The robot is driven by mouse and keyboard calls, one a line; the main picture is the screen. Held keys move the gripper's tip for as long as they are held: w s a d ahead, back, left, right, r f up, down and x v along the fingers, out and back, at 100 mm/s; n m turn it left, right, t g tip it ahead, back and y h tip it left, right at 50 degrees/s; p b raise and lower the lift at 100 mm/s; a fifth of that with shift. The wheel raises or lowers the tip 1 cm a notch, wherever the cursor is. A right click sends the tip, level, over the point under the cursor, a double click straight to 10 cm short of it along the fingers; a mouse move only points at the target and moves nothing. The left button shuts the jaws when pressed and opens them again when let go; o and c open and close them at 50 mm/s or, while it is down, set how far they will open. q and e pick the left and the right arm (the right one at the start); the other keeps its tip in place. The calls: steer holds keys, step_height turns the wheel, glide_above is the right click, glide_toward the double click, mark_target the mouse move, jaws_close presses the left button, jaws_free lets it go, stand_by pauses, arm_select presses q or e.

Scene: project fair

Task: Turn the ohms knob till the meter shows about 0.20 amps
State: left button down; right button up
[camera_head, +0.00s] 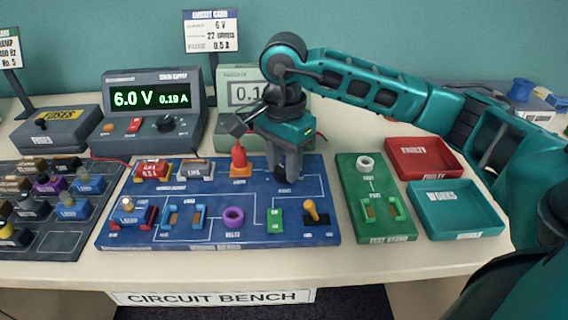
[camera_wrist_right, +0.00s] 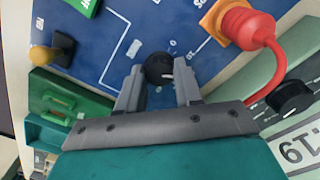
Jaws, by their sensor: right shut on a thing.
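My right gripper (camera_head: 284,178) reaches down onto the blue circuit board (camera_head: 270,235) and is shut on the black ohms knob (camera_wrist_right: 158,68). In the head view the fingers largely hide the knob. In the right wrist view the fingertips (camera_wrist_right: 158,88) sit on both sides of it, and a pale pointer mark shows on its top. The pale green meter (camera_head: 226,97) stands behind the board. My arm covers part of its display, leaving "0.1" readable; the right wrist view shows "19" on it (camera_wrist_right: 301,148). My left gripper is not in view.
The supply (camera_head: 155,135) reads 6.0 V and 0.19 A. A red plug (camera_head: 239,160) with its lead stands just left of my gripper. A green test stand (camera_head: 375,222), a red tray (camera_head: 425,174) and a teal tray (camera_head: 462,236) lie to the right.

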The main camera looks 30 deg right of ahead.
mark_target(284, 169)
steer(key=o, duration=1)
step_height(284, 169, up, 13)
steer(key=shift+p, duration=1)
steer(key=shift+s, duration=0.1)
